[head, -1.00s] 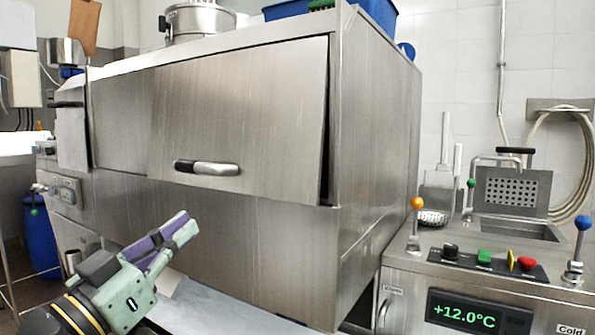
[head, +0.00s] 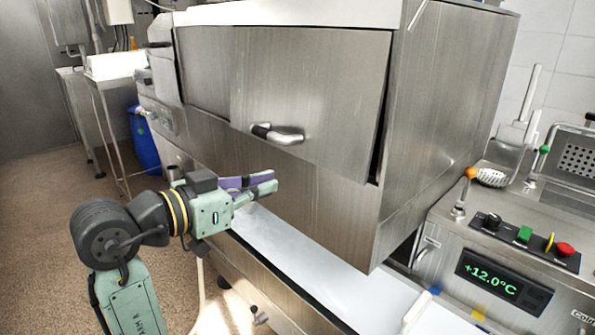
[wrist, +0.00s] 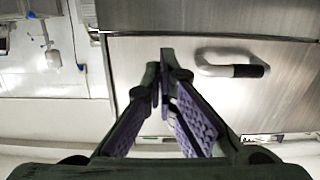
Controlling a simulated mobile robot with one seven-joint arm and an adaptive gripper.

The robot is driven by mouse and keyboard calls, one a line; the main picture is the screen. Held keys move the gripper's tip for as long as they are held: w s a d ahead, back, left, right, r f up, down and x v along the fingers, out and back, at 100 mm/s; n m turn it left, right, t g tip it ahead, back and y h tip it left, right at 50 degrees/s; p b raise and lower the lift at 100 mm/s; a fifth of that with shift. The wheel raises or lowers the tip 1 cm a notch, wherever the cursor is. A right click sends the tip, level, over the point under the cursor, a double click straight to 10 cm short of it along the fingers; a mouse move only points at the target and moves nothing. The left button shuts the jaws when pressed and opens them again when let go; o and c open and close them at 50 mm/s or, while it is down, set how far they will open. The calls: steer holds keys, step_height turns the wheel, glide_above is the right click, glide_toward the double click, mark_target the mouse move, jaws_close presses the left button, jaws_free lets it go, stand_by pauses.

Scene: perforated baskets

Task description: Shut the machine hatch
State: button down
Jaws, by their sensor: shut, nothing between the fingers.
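The machine hatch (head: 315,90) is a brushed-steel panel on the front of a large steel machine (head: 440,110). A dark wedge-shaped gap, wider toward the bottom, shows along its right edge, so it stands slightly ajar. Its handle (head: 277,133) is a silver and black bar low on the panel. My gripper (head: 276,182), green with purple pads, is shut and empty below the handle. In the wrist view the fingertips (wrist: 161,58) lie left of the handle (wrist: 230,68), apart from it in the picture, with the hatch panel (wrist: 285,100) behind. Fingertip distance to the hatch is unclear.
A control unit (head: 480,235) with knobs, levers and a +12.0°C display stands at the right. A pale steel ledge (head: 300,245) runs below the hatch. A blue barrel (head: 145,145) and a table (head: 112,70) stand at the left. The floor at left front is clear.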

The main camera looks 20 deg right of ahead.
mark_target(325, 168)
steer(key=p+x, duration=0.3)
steer(key=x, duration=0.8)
steer(key=shift+d, duration=0.2)
steer(key=shift+w+d+f, duration=0.2)
steer(key=shift+w+d, duration=0.1)
steer(key=shift+d, duration=0.3)
steer(key=shift+d, duration=0.1)
steer(key=shift+x, duration=1.05)
